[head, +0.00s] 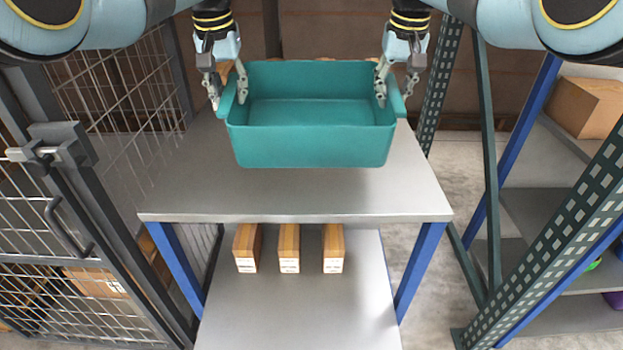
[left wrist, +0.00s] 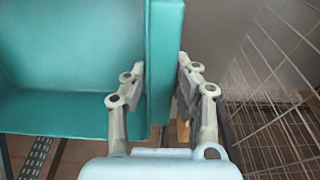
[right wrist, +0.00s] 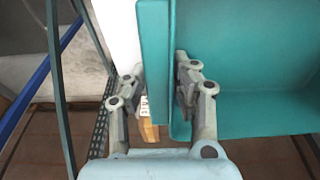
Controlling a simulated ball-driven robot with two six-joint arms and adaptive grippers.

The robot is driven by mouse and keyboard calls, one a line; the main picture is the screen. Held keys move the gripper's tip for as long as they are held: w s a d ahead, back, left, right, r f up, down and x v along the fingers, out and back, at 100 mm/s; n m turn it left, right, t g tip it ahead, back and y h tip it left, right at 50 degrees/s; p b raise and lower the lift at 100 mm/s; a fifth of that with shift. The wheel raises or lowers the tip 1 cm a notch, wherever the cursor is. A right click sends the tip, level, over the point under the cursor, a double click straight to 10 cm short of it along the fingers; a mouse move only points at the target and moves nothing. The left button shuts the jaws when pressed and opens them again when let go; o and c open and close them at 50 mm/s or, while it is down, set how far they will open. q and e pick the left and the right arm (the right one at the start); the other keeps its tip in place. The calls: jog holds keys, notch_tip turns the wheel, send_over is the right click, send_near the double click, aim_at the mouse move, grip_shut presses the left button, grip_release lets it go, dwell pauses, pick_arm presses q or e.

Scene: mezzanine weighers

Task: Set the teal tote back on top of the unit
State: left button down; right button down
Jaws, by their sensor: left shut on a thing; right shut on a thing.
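The teal tote (head: 312,145) is empty and roughly level in the head view, over the grey top of the unit (head: 290,205). Whether its base touches the top or is held above it, I cannot tell. My left gripper (head: 228,92) is shut on the tote's left end wall, one finger inside and one outside. It also shows in the left wrist view (left wrist: 155,88). My right gripper (head: 395,88) is shut on the right end wall in the same way. It also shows in the right wrist view (right wrist: 160,88). The tote hides part of the unit's top behind it.
Several wooden-coloured boxes stand on the unit's lower shelf (head: 300,310). A wire mesh cage with a gate (head: 75,190) is close on the left. A rack with green perforated posts (head: 560,230) and a cardboard box (head: 585,107) stands on the right. The front of the unit's top is clear.

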pick_arm(q)
jog(key=shift+w+a+f, duration=0.15)
jog(key=shift+a+f, duration=0.2)
pick_arm(e)
jog(key=shift+w+d+f, duration=0.15)
jog(key=shift+d+f, duration=0.2)
pick_arm(q)
jog(key=c, duration=1.1)
grip_release()
jog(key=shift+d, duration=0.1)
pick_arm(e)
jog(key=c, duration=1.1)
grip_release()
jog(key=shift+a, duration=0.1)
pick_arm(q)
jog(key=shift+o, duration=0.2)
jog(key=shift+d, duration=0.1)
pick_arm(e)
jog(key=shift+o, duration=0.2)
jog(key=shift+a, duration=0.1)
pick_arm(q)
jog(key=o, duration=0.8)
jog(key=shift+d, duration=0.1)
pick_arm(e)
jog(key=shift+a, duration=0.1)
pick_arm(q)
jog(key=shift+r, duration=0.2)
jog(key=v, duration=1.1)
jog(key=shift+r, duration=0.35)
